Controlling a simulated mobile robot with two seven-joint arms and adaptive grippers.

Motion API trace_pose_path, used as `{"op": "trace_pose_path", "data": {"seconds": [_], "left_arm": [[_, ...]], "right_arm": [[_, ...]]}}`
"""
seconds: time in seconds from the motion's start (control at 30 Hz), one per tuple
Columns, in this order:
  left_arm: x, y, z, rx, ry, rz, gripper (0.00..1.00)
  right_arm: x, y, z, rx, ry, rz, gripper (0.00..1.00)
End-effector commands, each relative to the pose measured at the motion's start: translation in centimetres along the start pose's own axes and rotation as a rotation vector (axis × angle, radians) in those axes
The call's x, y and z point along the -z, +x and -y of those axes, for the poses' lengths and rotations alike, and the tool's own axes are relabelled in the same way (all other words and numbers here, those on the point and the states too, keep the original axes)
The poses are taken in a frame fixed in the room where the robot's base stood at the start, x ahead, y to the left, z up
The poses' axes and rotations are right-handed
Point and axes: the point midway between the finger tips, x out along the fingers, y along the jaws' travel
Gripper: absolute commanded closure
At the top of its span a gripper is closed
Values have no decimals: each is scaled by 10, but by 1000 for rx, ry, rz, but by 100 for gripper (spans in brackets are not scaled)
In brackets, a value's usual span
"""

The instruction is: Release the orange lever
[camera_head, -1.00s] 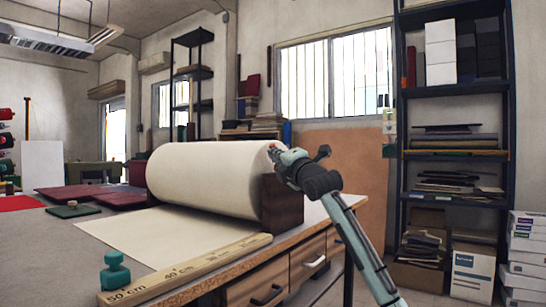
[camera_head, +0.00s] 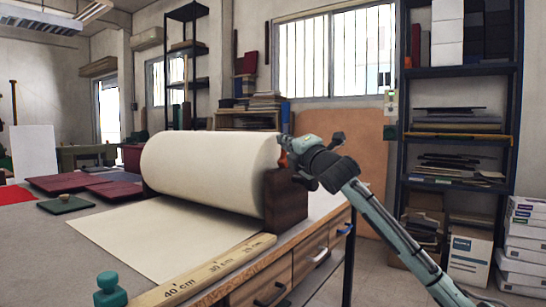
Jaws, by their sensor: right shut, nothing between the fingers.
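The orange lever (camera_head: 282,158) shows as a small orange piece at the right end of the large cream roll (camera_head: 210,170), just above the dark wooden end block (camera_head: 286,198). My right gripper (camera_head: 284,144) is at the lever, its fingertips over or beside it; whether they touch cannot be told. It is shut with nothing between its fingers. My right arm reaches in from the lower right. The rest of the lever is hidden behind the gripper and block. My left gripper is not in view.
The roll lies on a worktable (camera_head: 60,235) with a sheet unrolled from it. A wooden ruler (camera_head: 205,272) lies along the front edge, with a teal knobbed weight (camera_head: 110,290) near it. Dark red covers (camera_head: 110,192) lie at the left. A shelf rack (camera_head: 455,130) stands at right.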

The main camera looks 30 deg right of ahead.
Motion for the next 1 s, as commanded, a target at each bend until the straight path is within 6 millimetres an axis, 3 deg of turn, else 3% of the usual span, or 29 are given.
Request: {"op": "trace_pose_path", "data": {"seconds": [0.3, 0.77, 1.0], "left_arm": [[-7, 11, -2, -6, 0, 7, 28], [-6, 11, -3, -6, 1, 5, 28], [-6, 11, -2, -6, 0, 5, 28]], "right_arm": [[2, 0, -2, 2, 0, -1, 100], [2, -2, -2, 1, -1, -1, 100], [2, -32, 0, 4, -6, -2, 100]]}}
